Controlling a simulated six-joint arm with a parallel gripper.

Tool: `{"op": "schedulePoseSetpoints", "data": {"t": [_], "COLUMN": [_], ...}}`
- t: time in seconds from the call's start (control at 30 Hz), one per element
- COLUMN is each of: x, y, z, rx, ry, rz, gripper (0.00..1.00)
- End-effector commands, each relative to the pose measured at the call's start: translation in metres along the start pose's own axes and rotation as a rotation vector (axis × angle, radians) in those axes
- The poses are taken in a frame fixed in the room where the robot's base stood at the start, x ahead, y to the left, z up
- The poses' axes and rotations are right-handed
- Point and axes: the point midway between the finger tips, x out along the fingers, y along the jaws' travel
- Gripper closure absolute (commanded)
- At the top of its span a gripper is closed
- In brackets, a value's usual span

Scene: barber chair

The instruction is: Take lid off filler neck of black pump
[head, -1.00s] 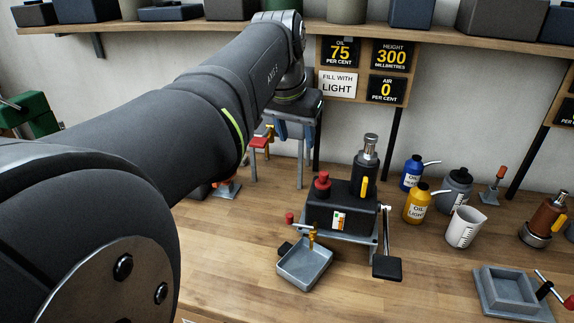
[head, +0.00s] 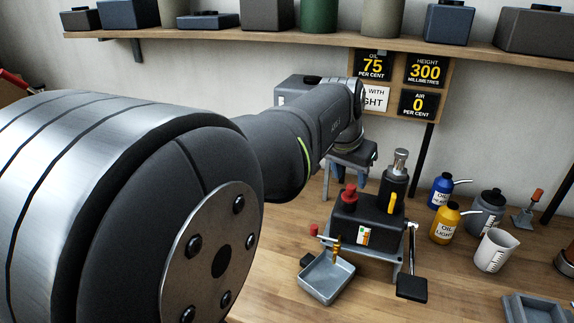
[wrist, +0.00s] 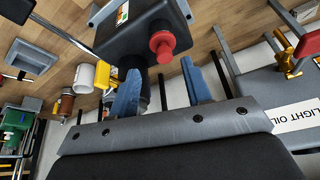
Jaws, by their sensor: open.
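The black pump (head: 368,218) stands on a grey stand on the bench in the head view, with a dark cylinder and a yellow lever on top. Its red lid (head: 350,193) sits on the filler neck at the pump's left end. In the wrist view the red lid (wrist: 162,45) is upright in line with the gap, just past the fingertips, on the pump (wrist: 130,30). My gripper (head: 344,184) is open and empty, above and behind the lid in the head view; its blue fingers also show in the wrist view (wrist: 161,66). I see no contact with the lid.
A grey tray (head: 327,279) lies before the pump, under a small tap. A black-ended lever (head: 411,287) sticks out at its right. Blue (head: 441,190) and yellow (head: 445,222) oil cans and a white jug (head: 494,250) stand right. A grey box labelled LIGHT OIL (wrist: 285,95) is beside my gripper.

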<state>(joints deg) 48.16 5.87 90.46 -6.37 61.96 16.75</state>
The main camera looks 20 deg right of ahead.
Motion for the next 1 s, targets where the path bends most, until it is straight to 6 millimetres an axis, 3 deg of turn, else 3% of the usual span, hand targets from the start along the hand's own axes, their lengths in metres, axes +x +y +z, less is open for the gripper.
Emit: {"op": "schedulePoseSetpoints", "data": {"t": [0.33,0.63,0.87,1.0], "x": [0.045,0.050,0.050,0.050], "y": [-0.005,-0.005,-0.005,-0.005], "z": [-0.008,-0.008,-0.008,-0.008], "rx": [0.000,0.000,0.000,0.000], "ry": [-0.001,0.002,0.002,0.002], "rz": [0.000,-0.001,-0.001,-0.001], "gripper": [0.55,0.55,0.99,1.00]}}
